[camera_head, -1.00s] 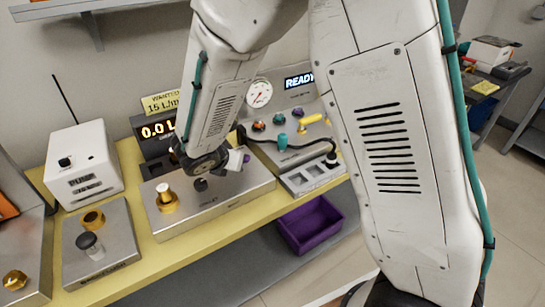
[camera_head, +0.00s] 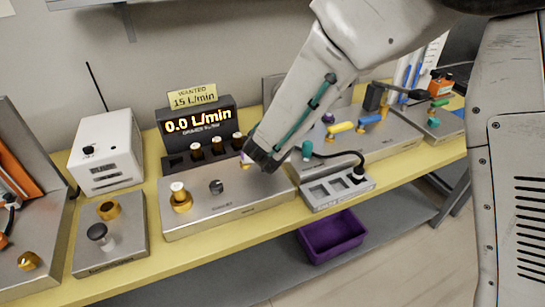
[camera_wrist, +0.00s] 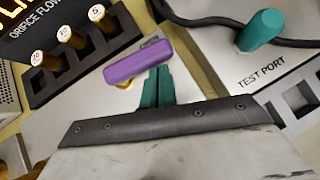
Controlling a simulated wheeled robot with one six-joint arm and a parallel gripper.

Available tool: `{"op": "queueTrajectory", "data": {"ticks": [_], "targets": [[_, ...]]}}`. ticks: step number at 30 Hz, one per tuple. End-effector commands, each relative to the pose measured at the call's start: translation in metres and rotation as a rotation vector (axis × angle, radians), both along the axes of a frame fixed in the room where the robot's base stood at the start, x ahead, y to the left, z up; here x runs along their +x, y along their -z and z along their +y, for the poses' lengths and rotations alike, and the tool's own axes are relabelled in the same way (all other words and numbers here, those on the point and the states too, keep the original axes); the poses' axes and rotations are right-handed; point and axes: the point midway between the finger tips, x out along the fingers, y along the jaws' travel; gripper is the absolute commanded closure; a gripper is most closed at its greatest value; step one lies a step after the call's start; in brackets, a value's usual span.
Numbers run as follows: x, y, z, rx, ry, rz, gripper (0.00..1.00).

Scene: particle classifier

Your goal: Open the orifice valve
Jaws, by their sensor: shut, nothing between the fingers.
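A purple lever (camera_wrist: 138,64) on a brass stem sits on the steel plate (camera_wrist: 95,95) in the wrist view, lying across the picture and tilted up to the right. I take it to be the orifice valve's handle. In the head view only a bit of purple (camera_head: 245,158) shows beside my wrist. My gripper (camera_wrist: 157,72) is shut and empty. Its teal fingertips are right at the near side of the lever; I cannot tell whether they touch it. The flow display (camera_head: 191,122) reads 0.0 L/min, under a yellow sign (camera_head: 193,97) marked wanted 15 L/min.
Several brass-coloured plugs (camera_wrist: 70,38) stand in a dark rack behind the lever. A teal plug (camera_wrist: 262,28) with a black cable stands by the test port at right. A grey knob (camera_head: 216,187) and a brass fitting (camera_head: 181,200) are left on the plate. A purple bin (camera_head: 332,236) is below.

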Motion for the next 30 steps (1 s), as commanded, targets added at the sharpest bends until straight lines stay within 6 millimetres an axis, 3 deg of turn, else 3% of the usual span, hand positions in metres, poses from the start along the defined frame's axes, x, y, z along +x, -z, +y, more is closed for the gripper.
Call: {"op": "queueTrajectory", "data": {"ticks": [15,30], "targets": [[0.0095,-0.0004,-0.0011,0.002,0.001,-0.001,1.0],[0.0068,-0.0015,-0.0031,0.001,0.002,-0.004,1.0]]}}
